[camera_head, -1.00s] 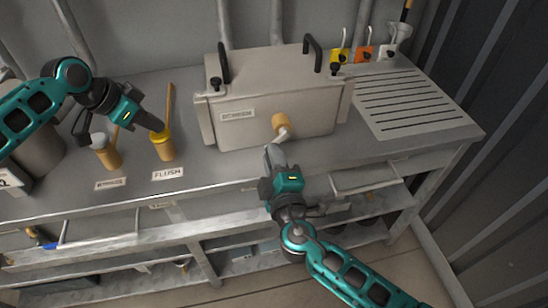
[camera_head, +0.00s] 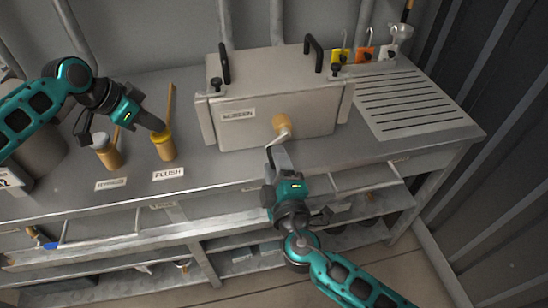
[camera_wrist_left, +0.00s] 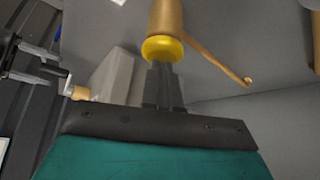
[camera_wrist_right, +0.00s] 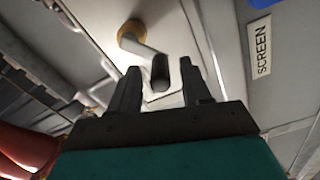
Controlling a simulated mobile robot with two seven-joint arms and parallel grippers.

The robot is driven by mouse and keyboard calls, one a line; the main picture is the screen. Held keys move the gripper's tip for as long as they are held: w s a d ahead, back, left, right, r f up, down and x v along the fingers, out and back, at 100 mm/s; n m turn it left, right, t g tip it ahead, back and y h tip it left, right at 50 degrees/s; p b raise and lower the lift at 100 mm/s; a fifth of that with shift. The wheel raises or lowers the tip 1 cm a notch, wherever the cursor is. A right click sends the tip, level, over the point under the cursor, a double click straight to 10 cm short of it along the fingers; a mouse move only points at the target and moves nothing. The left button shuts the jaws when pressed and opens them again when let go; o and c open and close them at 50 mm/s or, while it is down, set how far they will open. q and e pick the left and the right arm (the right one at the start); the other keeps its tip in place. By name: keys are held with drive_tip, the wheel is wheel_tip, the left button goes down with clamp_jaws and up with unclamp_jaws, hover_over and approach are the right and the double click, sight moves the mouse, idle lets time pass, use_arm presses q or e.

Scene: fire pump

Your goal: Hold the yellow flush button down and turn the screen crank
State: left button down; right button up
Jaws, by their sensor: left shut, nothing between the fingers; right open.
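The yellow flush button (camera_head: 162,137) caps a tan post behind the FLUSH label (camera_head: 168,174). My left gripper (camera_head: 160,127) is shut and empty, its tips at the button's top. In the left wrist view, the fingertips (camera_wrist_left: 163,70) overlap the yellow button (camera_wrist_left: 162,47) and appear to touch it. The screen crank (camera_head: 284,130) sticks out of the front of the grey screen box (camera_head: 235,134). My right gripper (camera_head: 275,154) is open just in front of it. In the right wrist view, the crank's dark handle (camera_wrist_right: 160,76) shows between the open fingers, not gripped.
Another tan post (camera_head: 107,154) with a grey top stands left of the flush button, near my left gripper. The slotted bench area (camera_head: 410,105) on the right is clear.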

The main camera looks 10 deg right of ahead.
drive_tip(key=s, duration=0.5)
drive_tip(key=shift+s, duration=0.4)
